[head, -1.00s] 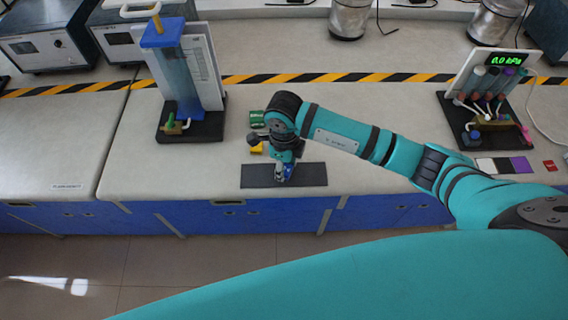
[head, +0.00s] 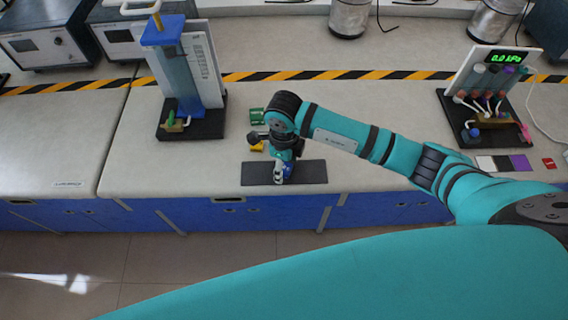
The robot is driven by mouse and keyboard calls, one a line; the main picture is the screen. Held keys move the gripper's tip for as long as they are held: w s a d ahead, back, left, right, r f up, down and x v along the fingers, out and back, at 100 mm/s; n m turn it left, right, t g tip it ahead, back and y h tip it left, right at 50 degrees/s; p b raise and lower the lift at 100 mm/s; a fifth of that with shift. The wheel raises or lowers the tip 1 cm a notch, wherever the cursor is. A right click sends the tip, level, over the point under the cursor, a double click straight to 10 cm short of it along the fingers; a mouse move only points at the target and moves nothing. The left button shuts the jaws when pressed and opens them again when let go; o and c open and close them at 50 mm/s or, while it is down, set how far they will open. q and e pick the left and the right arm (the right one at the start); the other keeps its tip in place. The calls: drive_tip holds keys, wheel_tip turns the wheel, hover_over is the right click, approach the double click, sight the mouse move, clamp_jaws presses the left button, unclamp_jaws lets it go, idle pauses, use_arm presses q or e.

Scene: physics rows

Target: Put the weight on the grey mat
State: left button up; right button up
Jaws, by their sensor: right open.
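The dark grey mat (head: 310,174) lies near the front edge of the bench. My right gripper (head: 282,176) points down over the middle of the mat, with its fingers open and low, near the mat's surface. A small blue thing (head: 289,171) shows right at the fingertips, over the mat. It may be the weight, but it is too small and too covered by the gripper to be sure. Whether it touches the fingers cannot be told. My left gripper is not in view.
A green block (head: 256,116) and a yellow piece (head: 257,147) lie behind the mat, partly behind my right arm. A blue-topped stand (head: 190,125) is at left. A rack with a green display (head: 485,110) is at right, near coloured swatches (head: 503,164).

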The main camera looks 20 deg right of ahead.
sight(284, 168)
use_arm(q)
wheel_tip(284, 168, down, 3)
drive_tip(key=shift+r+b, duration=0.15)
drive_tip(key=shift+b, duration=1.1)
use_arm(e)
wheel_tip(284, 168, up, 12)
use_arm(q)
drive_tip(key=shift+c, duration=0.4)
use_arm(e)
drive_tip(key=shift+f, duration=0.15)
idle(0.6)
